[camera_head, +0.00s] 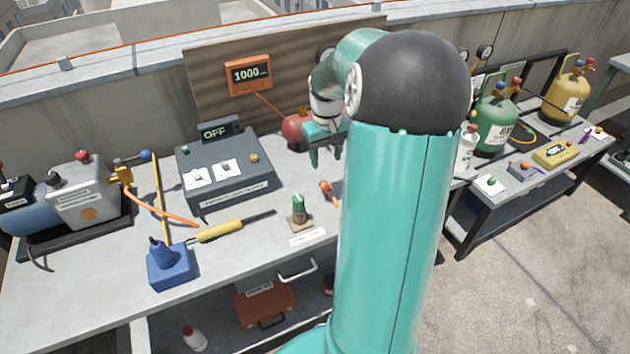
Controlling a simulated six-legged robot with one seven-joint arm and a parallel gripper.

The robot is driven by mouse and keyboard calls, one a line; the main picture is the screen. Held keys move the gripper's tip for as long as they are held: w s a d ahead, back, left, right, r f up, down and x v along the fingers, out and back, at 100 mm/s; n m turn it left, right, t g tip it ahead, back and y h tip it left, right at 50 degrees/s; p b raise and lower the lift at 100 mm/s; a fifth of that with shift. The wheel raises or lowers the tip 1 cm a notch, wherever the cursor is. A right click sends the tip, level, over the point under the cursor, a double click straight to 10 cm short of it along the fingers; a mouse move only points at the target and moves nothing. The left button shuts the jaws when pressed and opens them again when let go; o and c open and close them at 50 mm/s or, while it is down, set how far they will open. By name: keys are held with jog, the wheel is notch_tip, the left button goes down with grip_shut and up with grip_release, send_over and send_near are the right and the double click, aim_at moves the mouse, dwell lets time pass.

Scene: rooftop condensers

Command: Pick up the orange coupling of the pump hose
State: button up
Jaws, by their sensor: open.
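A small orange piece (329,192), which looks like the coupling, lies on the grey workbench (265,225) beside my arm. My arm hides part of the area to its right, so I cannot tell whether a hose joins it there. An orange hose (160,212) runs from the brass fitting of the pump (85,200) at the left and ends from view near a yellow-handled tool. My teal gripper (327,162) points down, open and empty, above and slightly behind the orange piece. The two appear apart.
A grey control box (228,190) marked OFF stands left of my gripper, and a red round object (296,128) behind it. A yellow-handled tool (220,231), green-topped piece (298,208) and blue block (168,265) are nearer the front. A wooden board (215,85) stands behind.

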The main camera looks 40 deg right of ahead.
jog(key=d+f, duration=0.2)
send_over(330, 192)
jog(key=f, duration=0.7)
jog(key=shift+s+a, duration=0.2)
jog(key=shift+s, duration=0.1)
jog(key=shift+w+d+f, duration=0.1)
jog(key=shift+w+f, duration=0.05)
jog(key=shift+f, duration=0.85)
jog(key=shift+w+d+f, duration=0.1)
jog(key=shift+f, duration=0.85)
jog(key=shift+w+d+f, duration=0.1)
jog(key=shift+w+f, duration=0.05)
jog(key=shift+f, duration=0.85)
grip_shut()
